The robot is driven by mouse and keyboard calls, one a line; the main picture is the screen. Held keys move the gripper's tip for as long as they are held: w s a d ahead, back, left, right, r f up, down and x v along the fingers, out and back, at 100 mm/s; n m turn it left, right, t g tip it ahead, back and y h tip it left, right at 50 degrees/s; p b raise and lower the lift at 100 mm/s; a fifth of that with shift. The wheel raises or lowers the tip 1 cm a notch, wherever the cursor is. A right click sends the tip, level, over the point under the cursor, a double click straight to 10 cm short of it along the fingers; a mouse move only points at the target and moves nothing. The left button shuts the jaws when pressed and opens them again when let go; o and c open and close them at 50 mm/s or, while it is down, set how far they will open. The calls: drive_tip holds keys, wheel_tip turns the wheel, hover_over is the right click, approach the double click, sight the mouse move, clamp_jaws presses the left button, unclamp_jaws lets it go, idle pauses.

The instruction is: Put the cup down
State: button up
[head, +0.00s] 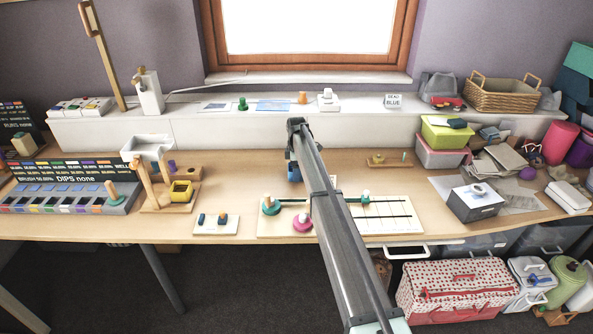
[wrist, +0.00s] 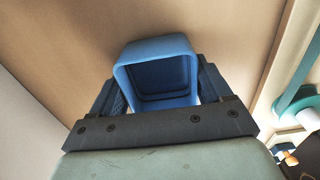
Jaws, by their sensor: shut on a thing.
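The cup (wrist: 158,80) is blue with a squarish open mouth. In the wrist view it sits between the two fingers of my gripper (wrist: 160,95), which is shut on it. The cup's mouth faces the wrist camera and it looks empty inside. In the head view only a small blue part of the cup (head: 294,173) shows beside my arm, over the wooden table (head: 240,175). My arm hides the rest. I cannot tell whether the cup touches the table.
A white board (head: 385,216) with dark lines and several knobs lies in front of the cup. A small wooden block with pegs (head: 390,161) is to the right. The table left of the cup is clear.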

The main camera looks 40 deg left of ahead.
drive_tip(key=shift+f, duration=0.15)
drive_tip(key=o, duration=1)
drive_tip(key=shift+c, duration=0.2)
wheel_tip(320, 180, up, 12)
